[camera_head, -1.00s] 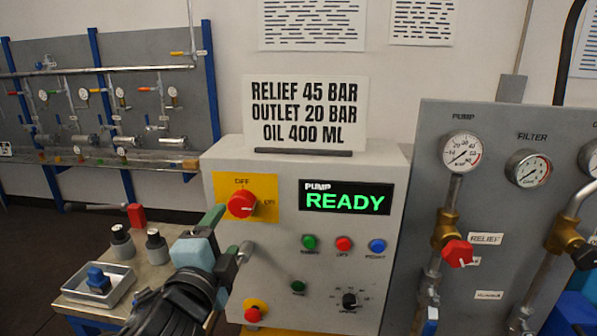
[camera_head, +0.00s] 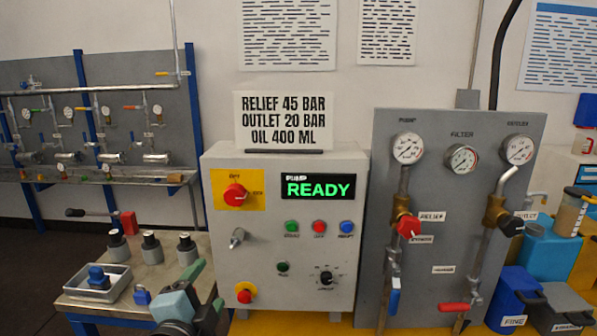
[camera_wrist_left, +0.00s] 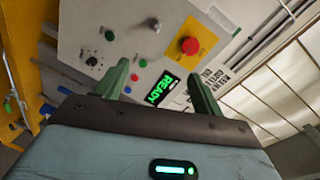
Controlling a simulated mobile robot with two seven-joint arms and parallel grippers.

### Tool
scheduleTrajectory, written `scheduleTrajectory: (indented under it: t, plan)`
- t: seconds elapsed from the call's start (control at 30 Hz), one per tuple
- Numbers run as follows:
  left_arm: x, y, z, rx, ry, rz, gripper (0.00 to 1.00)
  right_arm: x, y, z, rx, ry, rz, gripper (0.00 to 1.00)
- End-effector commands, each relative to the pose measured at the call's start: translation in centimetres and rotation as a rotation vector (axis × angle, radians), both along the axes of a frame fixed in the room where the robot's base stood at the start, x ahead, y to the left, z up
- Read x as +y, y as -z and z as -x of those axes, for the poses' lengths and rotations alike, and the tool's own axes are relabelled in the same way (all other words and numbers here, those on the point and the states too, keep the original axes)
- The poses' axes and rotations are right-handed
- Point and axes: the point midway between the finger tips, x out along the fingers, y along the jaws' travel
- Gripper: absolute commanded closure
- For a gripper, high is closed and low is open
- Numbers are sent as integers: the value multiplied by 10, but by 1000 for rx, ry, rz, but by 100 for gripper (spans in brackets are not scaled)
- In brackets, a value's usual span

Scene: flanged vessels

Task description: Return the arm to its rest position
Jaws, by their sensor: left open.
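My left gripper (camera_head: 207,284) has green fingers and a pale blue body. It is low in the head view, in front of the lower left of the grey control box (camera_head: 215,285). Its fingers are apart with nothing between them, as the left wrist view also shows (camera_wrist_left: 160,88). The control box has a red rotary switch (camera_head: 235,195) on a yellow plate, a metal key-like handle (camera_head: 237,238) and a screen (camera_head: 318,187) reading READY. The gripper appears clear of these controls. My right gripper is not in view.
A gauge panel (camera_head: 440,230) with valves stands right of the box. Blue containers (camera_head: 515,290) stand at far right.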

Motion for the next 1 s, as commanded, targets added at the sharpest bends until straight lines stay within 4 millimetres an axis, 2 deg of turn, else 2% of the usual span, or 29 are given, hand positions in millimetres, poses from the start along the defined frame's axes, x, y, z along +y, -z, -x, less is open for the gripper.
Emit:
scheduleTrajectory:
  t: [0.03, 0.17, 0.37, 0.5, 0.57, 0.7, 0.8, 0.9, 1.0]
  plan:
    - [-1, 19, 2, 37, 5, 37, 32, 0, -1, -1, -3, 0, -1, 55]
    - [-1, 69, 9, 131, 13, 155, 32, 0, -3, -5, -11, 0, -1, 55]
    - [2, 169, 41, 313, -16, 406, 32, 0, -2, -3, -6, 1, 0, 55]
    - [9, 238, 81, 434, -75, 590, 32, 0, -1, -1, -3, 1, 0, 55]
    - [12, 266, 101, 482, -111, 669, 32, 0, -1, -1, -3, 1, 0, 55]
    - [24, 325, 158, 579, -216, 844, 32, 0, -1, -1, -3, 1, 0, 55]
    - [33, 357, 199, 628, -294, 947, 32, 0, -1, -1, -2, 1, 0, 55]
    - [40, 377, 231, 657, -359, 1020, 32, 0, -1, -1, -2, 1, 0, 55]
    - [46, 388, 251, 670, -401, 1064, 32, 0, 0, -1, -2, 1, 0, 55]
